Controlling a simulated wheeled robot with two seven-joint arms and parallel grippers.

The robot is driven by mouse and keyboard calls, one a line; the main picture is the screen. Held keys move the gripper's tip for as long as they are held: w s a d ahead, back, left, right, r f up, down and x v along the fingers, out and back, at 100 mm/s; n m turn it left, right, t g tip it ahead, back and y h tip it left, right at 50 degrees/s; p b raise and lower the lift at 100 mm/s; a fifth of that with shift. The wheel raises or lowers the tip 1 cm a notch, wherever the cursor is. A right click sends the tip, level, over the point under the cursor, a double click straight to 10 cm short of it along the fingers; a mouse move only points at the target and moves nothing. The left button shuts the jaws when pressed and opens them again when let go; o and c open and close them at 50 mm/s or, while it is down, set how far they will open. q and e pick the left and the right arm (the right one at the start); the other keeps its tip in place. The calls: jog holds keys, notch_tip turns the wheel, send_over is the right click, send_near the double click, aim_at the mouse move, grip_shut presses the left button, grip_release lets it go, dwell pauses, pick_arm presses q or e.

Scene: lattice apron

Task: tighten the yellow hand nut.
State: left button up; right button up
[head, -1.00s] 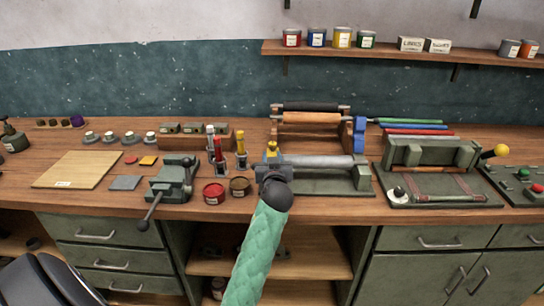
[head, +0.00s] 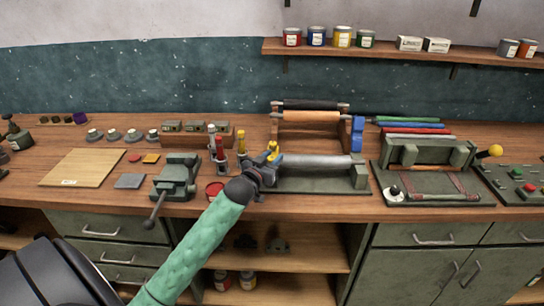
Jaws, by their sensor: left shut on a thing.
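The yellow hand nut (head: 273,148) sits at the left end of the grey cylinder (head: 315,167) of the roller fixture, which stands on a dark green base (head: 310,185). My left gripper (head: 270,160) reaches in from the lower left in a green sleeve, and its dark jaws are shut on the yellow hand nut. The jaws hide part of the nut and the fixture's left end. I cannot tell how tight the nut is. My right gripper is not in view.
A green vise (head: 175,178) and a red tin (head: 214,190) stand left of my left arm. A rack with rollers (head: 311,117) stands behind the fixture. A press-like device (head: 430,153) stands to the right. A wooden board (head: 83,168) lies at the left.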

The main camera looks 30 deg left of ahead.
pick_arm(q)
jog(key=shift+m+h, duration=0.6)
jog(key=shift+h, duration=0.3)
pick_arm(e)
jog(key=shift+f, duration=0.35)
pick_arm(q)
jog(key=shift+h, duration=0.3)
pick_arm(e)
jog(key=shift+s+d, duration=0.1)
pick_arm(q)
jog(key=shift+m+h, duration=0.6)
jog(key=shift+h, duration=0.1)
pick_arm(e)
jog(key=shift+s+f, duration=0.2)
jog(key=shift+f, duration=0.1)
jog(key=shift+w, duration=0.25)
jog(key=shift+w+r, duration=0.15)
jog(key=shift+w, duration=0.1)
